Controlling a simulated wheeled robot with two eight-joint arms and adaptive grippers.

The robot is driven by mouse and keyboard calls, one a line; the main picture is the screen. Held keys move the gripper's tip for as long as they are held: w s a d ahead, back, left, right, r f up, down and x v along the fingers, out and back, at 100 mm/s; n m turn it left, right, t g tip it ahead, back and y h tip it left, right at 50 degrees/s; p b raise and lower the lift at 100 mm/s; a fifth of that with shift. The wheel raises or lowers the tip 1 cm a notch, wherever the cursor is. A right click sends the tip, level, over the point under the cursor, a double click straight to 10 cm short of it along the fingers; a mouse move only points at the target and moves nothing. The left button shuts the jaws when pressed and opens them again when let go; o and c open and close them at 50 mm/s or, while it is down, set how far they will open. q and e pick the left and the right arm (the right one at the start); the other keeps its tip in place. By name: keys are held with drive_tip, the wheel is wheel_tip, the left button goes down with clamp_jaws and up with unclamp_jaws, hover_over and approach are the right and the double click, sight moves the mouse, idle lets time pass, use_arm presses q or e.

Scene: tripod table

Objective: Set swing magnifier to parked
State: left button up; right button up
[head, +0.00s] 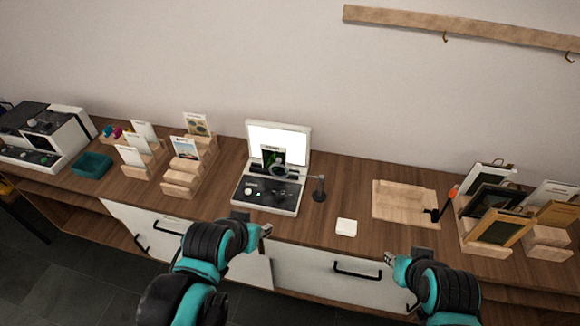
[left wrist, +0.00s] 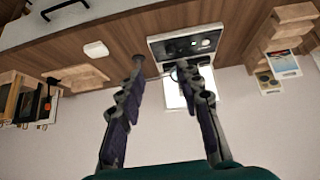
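The swing magnifier stands on the wooden counter on a dark round base with a thin post (head: 319,190). Its arm reaches left, and its round lens (head: 278,169) is in front of the card on the white light box (head: 270,195). In the left wrist view, the magnifier's base (left wrist: 138,59) shows beyond the fingers, and the lens is partly hidden. My left gripper (head: 265,231) is at the counter's front edge, below the light box, apart from the magnifier. Its fingers (left wrist: 163,80) are spread and empty. My right gripper (head: 389,258) is near the front edge, far from the magnifier; its opening is unclear.
A small white block (head: 346,227) lies right of the magnifier, with a wooden board (head: 404,202) beyond. Framed pictures (head: 499,228) stand at the right. Card racks (head: 183,172), a teal tray (head: 92,165) and a machine (head: 45,135) are at the left. White drawers with handles (head: 357,273) are below.

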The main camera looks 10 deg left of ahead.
sight(279, 161)
use_arm(q)
drive_tip(key=w+d+r+m+t+h+b, duration=0.1)
drive_tip(key=w+d+r+t+b, duration=0.15)
drive_tip(key=w, duration=0.45)
drive_tip(key=w+d+r+t+h+b, duration=0.1)
drive_tip(key=w+d+t, duration=0.3)
drive_tip(key=w, duration=0.3)
drive_tip(key=w+d+r+m+t+h+b, duration=0.1)
drive_tip(key=w+d+r+t, duration=0.15)
drive_tip(key=w, duration=0.55)
drive_tip(key=w+a+f+n+y+b, duration=0.25)
drive_tip(key=a+f+y, duration=0.2)
drive_tip(key=f, duration=0.35)
drive_tip(key=w+a+f+n+y+b, duration=0.1)
drive_tip(key=w+a+f+n+y, duration=0.1)
drive_tip(key=a+f+n+y, duration=0.45)
drive_tip(key=w, duration=0.2)
drive_tip(key=w+f+m, duration=0.1)
drive_tip(key=w+f+m+h, duration=0.1)
drive_tip(key=w, duration=0.1)
drive_tip(key=shift+w+d, duration=0.1)
drive_tip(key=shift+w, duration=0.25)
drive_tip(key=shift+w+a+r+m, duration=0.1)
drive_tip(key=shift+w+a+m, duration=0.15)
drive_tip(key=shift+w, duration=0.35)
